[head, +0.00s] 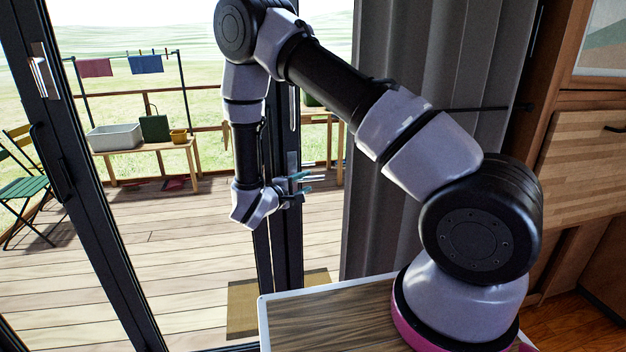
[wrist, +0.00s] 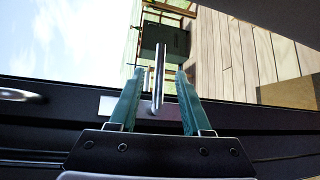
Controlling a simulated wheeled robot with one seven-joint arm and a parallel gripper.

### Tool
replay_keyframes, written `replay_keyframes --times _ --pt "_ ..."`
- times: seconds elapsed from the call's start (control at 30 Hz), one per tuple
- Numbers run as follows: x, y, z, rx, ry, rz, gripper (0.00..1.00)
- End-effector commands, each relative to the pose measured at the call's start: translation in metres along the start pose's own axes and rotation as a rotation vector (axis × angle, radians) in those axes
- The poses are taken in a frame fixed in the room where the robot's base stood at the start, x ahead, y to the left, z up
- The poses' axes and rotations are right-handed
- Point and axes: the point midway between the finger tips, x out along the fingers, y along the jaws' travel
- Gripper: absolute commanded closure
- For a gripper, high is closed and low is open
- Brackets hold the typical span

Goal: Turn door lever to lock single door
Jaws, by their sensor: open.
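The door lever (wrist: 159,75) is a slim silver bar in the wrist view. It stands out from a dark door frame (wrist: 60,125) and lies between my two teal fingers. My gripper (wrist: 157,70) is open, with one finger on each side of the lever and a visible gap on both sides. In the head view my gripper (head: 314,178) is beside the dark upright door frame (head: 286,240). A pale metal plate (head: 292,162) shows on that frame just behind the fingers. The lever itself is hard to make out there.
A second dark door frame with a black pull handle (head: 50,165) and a silver fitting (head: 41,72) is at the left. A grey curtain (head: 400,210) hangs right of the door. Outside, a wooden deck (head: 180,240) holds a bench (head: 150,147) and green folding chair (head: 25,190).

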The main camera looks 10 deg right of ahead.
Motion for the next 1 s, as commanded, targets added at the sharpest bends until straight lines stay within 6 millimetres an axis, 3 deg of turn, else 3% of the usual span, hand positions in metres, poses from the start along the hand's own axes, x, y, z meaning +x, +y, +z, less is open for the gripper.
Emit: replay_keyframes --times 0.1,0.3,0.67,0.7,0.8,1.0 --pt "0.022 0.000 0.001 0.000 -0.004 0.000 0.52" --pt "0.043 0.000 0.000 0.000 -0.001 -0.001 0.52" --pt "0.048 0.000 0.000 0.000 0.000 -0.001 0.52" --pt "0.048 0.000 0.000 0.000 0.000 -0.001 0.67" --pt "0.048 0.000 0.000 0.000 0.000 -0.001 1.00" --pt "0.047 0.000 0.000 0.000 0.000 -0.001 1.00"
